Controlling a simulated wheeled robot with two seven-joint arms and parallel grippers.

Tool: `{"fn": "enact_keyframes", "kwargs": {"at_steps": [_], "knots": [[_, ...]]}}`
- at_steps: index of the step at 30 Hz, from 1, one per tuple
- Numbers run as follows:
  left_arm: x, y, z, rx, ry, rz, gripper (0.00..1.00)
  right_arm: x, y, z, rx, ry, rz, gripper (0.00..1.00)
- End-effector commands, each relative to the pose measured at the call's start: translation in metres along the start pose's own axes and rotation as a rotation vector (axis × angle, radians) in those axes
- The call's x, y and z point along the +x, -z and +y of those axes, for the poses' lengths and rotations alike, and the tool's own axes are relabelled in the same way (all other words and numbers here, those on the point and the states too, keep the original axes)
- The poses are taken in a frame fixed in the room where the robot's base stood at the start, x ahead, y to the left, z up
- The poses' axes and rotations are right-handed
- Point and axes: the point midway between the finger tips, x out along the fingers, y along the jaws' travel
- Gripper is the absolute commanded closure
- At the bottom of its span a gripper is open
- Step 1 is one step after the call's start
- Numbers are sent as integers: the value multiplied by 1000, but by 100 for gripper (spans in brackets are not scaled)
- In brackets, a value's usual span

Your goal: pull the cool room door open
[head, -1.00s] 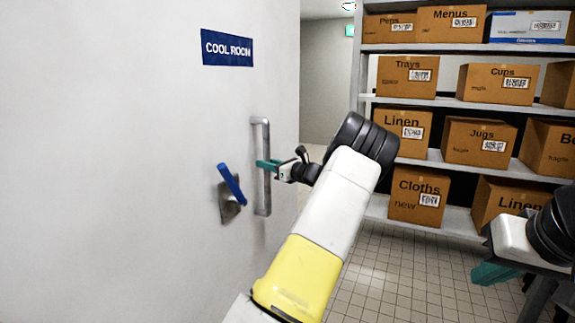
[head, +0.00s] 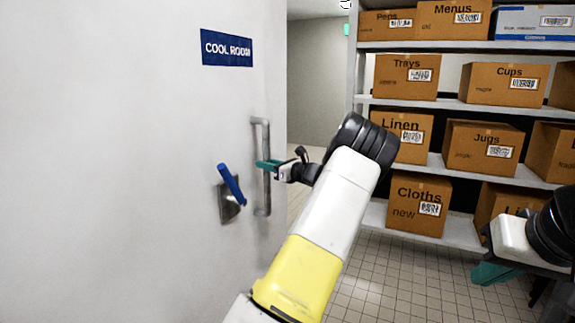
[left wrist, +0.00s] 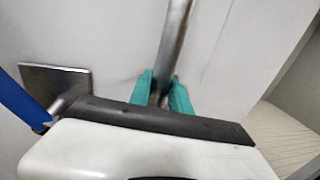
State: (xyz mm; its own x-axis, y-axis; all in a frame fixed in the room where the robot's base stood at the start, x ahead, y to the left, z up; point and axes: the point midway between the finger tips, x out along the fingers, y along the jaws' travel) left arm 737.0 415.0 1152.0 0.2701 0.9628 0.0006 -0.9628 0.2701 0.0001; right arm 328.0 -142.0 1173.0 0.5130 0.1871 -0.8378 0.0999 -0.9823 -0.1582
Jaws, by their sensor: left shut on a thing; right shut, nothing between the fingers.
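The white cool room door (head: 120,160) fills the left of the head view, with a blue "COOL ROOM" sign (head: 227,48). A vertical grey bar handle (head: 266,195) is fixed near its right edge. My left gripper (head: 262,165) is shut on this bar at about mid height. In the left wrist view the green fingers (left wrist: 163,92) sit on both sides of the bar (left wrist: 174,40). A blue lever (head: 230,183) on a metal plate (head: 229,208) is left of the bar. My right gripper (head: 492,273) is at the lower right, shut and empty.
A shelf unit (head: 460,106) with several labelled cardboard boxes stands at the right, beyond my arms. A tiled floor (head: 385,275) lies between the door and the shelves. A passage (head: 315,95) opens behind the door's right edge.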

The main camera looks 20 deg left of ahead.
Motion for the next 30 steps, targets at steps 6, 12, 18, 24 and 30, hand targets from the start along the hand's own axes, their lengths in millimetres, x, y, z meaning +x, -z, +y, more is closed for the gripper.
{"fn": "enact_keyframes", "kwargs": {"at_steps": [6, 12, 18, 24, 30], "knots": [[-2, 1, -2, 1, 5, 3, 61, 0, 0, 0, 0, 0, 0, 100], [-1, 1, -1, 0, 3, 2, 55, 0, 0, 0, 0, 0, 0, 100], [-4, 0, -1, 0, 3, 1, 55, 0, 0, 0, 0, 0, 0, 100], [-34, 1, -2, 0, 5, 2, 55, 0, 0, 0, 0, 0, 0, 100], [-65, 1, -2, 0, 5, 2, 55, 0, 0, 0, 0, 0, 0, 100]]}}
